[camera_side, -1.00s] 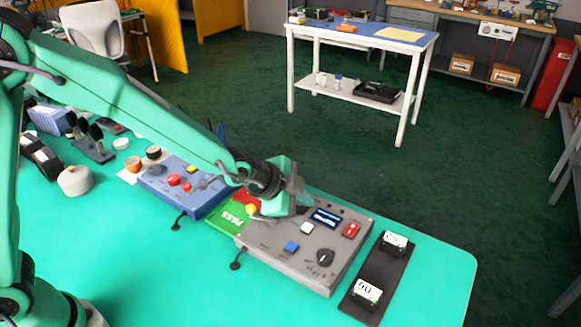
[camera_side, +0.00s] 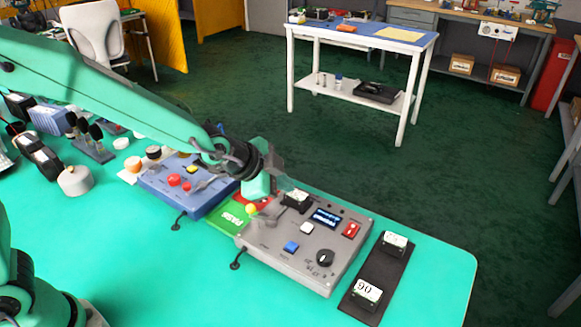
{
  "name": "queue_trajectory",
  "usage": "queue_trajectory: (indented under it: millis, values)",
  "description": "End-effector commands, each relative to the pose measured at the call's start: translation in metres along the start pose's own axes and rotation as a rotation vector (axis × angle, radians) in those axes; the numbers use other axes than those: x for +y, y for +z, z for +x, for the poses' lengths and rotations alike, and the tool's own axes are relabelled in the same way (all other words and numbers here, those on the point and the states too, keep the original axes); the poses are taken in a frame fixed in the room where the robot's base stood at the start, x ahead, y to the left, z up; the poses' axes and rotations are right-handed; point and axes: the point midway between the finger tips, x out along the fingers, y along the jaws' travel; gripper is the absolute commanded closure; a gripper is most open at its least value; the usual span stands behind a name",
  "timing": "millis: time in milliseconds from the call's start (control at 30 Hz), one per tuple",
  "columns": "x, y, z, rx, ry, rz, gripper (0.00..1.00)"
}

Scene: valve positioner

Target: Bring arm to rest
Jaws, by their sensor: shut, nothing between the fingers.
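My gripper (camera_side: 264,187) is shut and empty. It points down above the upper left part of the grey control box (camera_side: 300,264), apart from the table. The box carries a small screen (camera_side: 326,217), a red switch (camera_side: 351,230), a white button (camera_side: 307,228), a blue button (camera_side: 291,247) and a black knob (camera_side: 325,258). A small black block (camera_side: 296,198) with a pale top sits at the box's far edge, just right of my gripper. Whether the gripper touches it cannot be told.
A blue box (camera_side: 187,186) with red buttons and a green PASS plate (camera_side: 230,219) lie left of the grey box. A black tray (camera_side: 378,280) with two labelled blocks is at right. A grey round pot (camera_side: 74,181) stands left. The front table is clear.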

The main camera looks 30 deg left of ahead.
Motion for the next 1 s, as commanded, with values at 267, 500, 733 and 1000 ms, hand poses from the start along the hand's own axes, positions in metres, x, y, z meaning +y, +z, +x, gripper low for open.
queue_trajectory:
  millis: [267, 500, 733, 1000]
  values:
    - [-0.023, 0.029, -0.068, -0.074, -0.016, -0.206, 1.0]
    - [-0.029, 0.059, -0.124, -0.139, -0.032, -0.387, 1.0]
    - [-0.023, 0.09, -0.175, -0.199, -0.054, -0.563, 1.0]
    - [-0.004, 0.126, -0.228, -0.266, -0.086, -0.771, 1.0]
